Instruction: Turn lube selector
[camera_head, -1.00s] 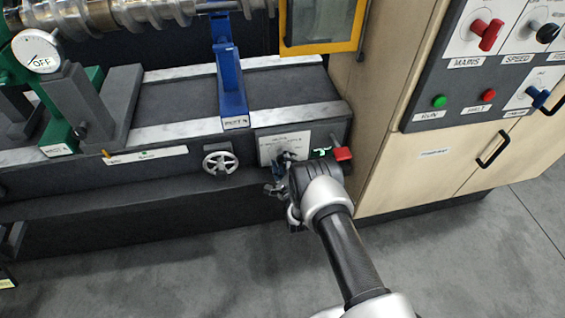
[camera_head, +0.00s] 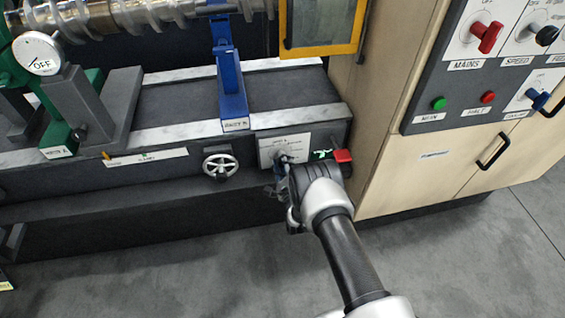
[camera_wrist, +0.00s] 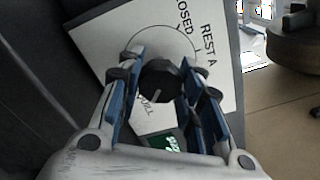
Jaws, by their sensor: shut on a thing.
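The lube selector is a dark round knob (camera_wrist: 160,80) on a white label plate (camera_wrist: 100,30) with a printed arc. A pale mark on the knob points toward the FULL side. My gripper (camera_wrist: 161,88) has its blue-padded fingers on both sides of the knob and is shut on it. In the head view the plate (camera_head: 268,152) is on the front of the machine bed, and my gripper (camera_head: 283,172) hides most of the knob.
The wooden cabinet (camera_head: 385,185) stands close on the right. The floor in front is clear.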

